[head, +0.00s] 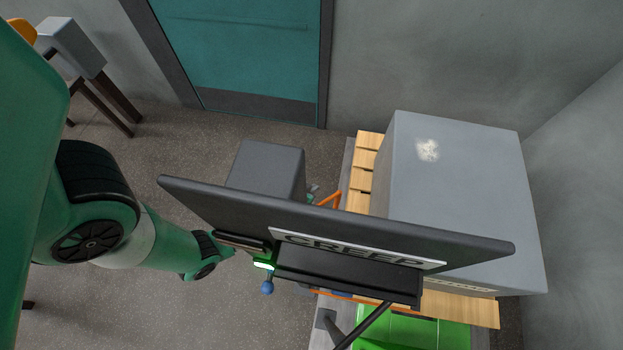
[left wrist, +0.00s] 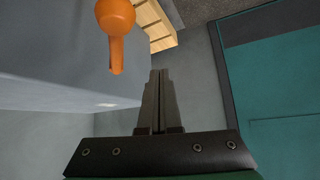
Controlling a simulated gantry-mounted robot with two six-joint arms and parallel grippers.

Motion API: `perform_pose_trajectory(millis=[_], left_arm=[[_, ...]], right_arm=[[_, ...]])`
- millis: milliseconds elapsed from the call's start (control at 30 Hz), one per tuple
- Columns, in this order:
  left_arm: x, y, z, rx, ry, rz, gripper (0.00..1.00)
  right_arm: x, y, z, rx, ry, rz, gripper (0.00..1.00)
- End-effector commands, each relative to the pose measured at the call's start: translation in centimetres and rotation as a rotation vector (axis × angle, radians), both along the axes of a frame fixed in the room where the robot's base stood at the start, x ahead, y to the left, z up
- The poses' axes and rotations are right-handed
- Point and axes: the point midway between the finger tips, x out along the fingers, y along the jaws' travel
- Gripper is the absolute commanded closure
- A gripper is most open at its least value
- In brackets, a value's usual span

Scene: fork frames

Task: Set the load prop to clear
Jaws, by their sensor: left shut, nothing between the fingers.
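An orange rounded handle (left wrist: 115,22) with a narrow stem stands near the camera at the top of the left wrist view. It may be the load prop's handle, but I see no label on it. My left gripper (left wrist: 161,72) is shut and empty. Its fingertips appear to the right of and below the orange handle, apart from it in the picture. In the head view my green left arm reaches the left part of a dark panel, and its fingertips cannot be made out. Orange bars (head: 329,200) show behind the panel. My right gripper is not in view.
A large grey box (head: 460,170) rests on a wooden pallet (head: 366,160). A teal door (head: 245,45) is behind.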

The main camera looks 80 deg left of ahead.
Motion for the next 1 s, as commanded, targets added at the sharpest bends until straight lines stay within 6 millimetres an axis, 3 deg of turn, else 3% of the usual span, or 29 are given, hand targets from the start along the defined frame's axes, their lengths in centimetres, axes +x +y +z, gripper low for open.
perform_pose_trajectory(millis=[100,333,1000], left_arm=[[0.7,-2.1,2.6,0.001,0.001,-0.009,1.0],[1.5,-4.8,5.3,0.0,0.003,-0.004,1.0],[1.6,-5.2,5.7,0.0,0.005,0.002,1.0]], right_arm=[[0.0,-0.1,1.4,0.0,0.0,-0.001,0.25],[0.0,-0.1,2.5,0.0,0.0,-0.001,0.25],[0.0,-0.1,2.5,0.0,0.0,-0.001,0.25]])
